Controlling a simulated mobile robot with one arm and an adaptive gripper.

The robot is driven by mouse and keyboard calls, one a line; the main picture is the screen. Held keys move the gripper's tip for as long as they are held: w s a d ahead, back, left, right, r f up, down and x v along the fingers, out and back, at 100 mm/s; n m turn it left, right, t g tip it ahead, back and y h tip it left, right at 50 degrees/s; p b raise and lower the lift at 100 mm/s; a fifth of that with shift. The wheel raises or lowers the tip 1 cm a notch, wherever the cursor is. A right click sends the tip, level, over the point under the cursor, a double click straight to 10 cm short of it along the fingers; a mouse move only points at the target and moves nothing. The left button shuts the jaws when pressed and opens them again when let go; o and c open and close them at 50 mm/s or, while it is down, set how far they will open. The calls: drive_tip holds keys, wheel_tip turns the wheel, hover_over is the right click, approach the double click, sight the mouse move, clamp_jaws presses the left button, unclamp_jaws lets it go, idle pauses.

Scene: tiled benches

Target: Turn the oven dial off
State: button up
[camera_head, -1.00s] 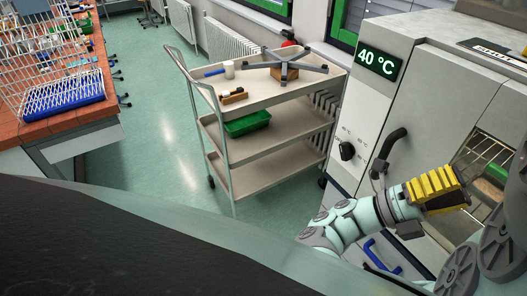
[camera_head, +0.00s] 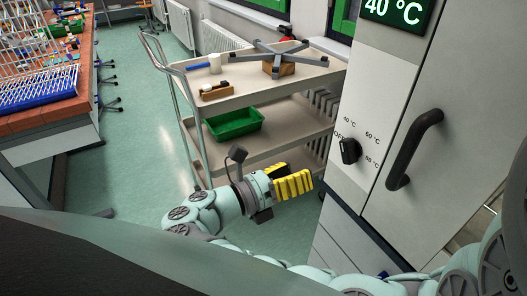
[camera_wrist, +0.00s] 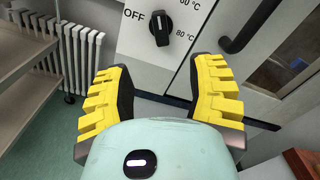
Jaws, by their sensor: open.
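The oven (camera_head: 392,125) stands at the right, with a green display (camera_head: 397,10) reading 40 °C. Its black dial (camera_head: 349,150) sits on the white front panel, beside marks for OFF, 40, 60 and 80 °C. In the wrist view the dial (camera_wrist: 160,28) is at the top middle, right of the word OFF; its exact setting is hard to tell. My gripper (camera_head: 308,181) has yellow ribbed fingers and is left of and below the dial, apart from it. In the wrist view my gripper (camera_wrist: 165,92) is open and empty, its fingers spread below the dial.
A black oven door handle (camera_head: 413,150) juts out right of the dial. A trolley (camera_head: 270,92) with a green bin (camera_head: 235,123) stands just behind and left of my gripper. A tiled bench (camera_head: 60,117) is at the far left. Green floor lies between.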

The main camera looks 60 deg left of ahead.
sight(344, 152)
drive_tip(key=w+p, duration=0.2)
drive_tip(key=w, duration=0.2)
drive_tip(key=w+p, duration=0.2)
drive_tip(key=w, duration=0.2)
drive_tip(key=w+d+p, duration=0.1)
drive_tip(key=w+p, duration=0.1)
drive_tip(key=w, duration=0.3)
drive_tip(key=shift+r, duration=0.25)
drive_tip(key=shift+w+d+f, duration=0.1)
drive_tip(key=shift+w+f, duration=0.1)
drive_tip(key=shift+w, duration=0.45)
drive_tip(key=shift+o, duration=0.4)
clamp_jaws()
